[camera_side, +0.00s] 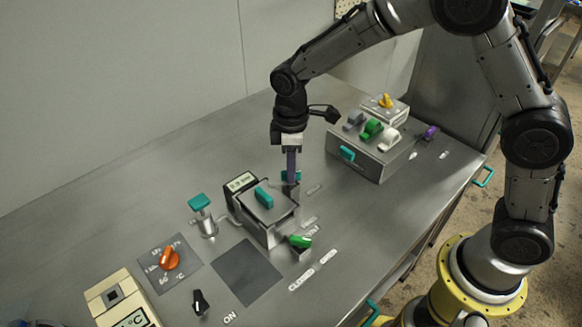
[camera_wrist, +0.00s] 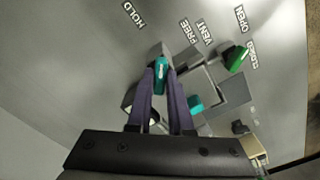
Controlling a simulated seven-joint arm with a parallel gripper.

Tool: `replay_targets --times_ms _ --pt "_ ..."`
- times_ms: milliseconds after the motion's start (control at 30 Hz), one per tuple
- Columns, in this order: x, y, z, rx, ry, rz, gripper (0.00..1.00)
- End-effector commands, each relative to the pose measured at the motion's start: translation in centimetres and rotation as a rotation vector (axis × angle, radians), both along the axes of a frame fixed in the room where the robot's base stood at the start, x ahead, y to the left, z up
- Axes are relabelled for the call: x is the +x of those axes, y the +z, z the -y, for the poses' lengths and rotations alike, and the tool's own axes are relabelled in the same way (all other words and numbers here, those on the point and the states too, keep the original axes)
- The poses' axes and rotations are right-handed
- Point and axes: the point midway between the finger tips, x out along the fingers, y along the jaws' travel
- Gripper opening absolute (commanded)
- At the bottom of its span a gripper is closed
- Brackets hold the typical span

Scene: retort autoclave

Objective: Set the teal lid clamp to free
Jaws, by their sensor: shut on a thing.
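The teal lid clamp (camera_wrist: 161,76) is between my purple fingertips in the wrist view. My gripper (camera_wrist: 160,82) is shut on its teal handle. In the side view my gripper (camera_side: 291,182) points straight down behind the small chamber, and bits of the teal clamp (camera_side: 297,176) show on either side of the fingers. The HOLD label (camera_wrist: 133,14) is up and left of the clamp, and the FREE label (camera_wrist: 189,32) is up and right. The fingers hide part of the clamp, and I cannot tell which label it points to.
The chamber lid has a teal handle (camera_side: 264,197) close to my gripper. A green-handled valve (camera_side: 300,241) sits by the OPEN and CLOSED labels. A teal-topped post (camera_side: 200,203) and an orange dial (camera_side: 169,259) stand left. A control box (camera_side: 357,157) stands behind right.

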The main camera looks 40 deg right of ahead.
Motion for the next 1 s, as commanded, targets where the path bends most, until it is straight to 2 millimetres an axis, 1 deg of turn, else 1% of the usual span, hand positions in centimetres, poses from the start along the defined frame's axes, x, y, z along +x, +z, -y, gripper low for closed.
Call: replay_targets --times_ms 600,800,1000 --pt "0.04 0.18 -0.02 0.001 -0.574 0.002 0.0" --pt "0.03 0.17 -0.01 0.001 -0.721 0.001 0.0" --pt "0.04 0.17 -0.02 0.001 -0.824 0.001 0.0"
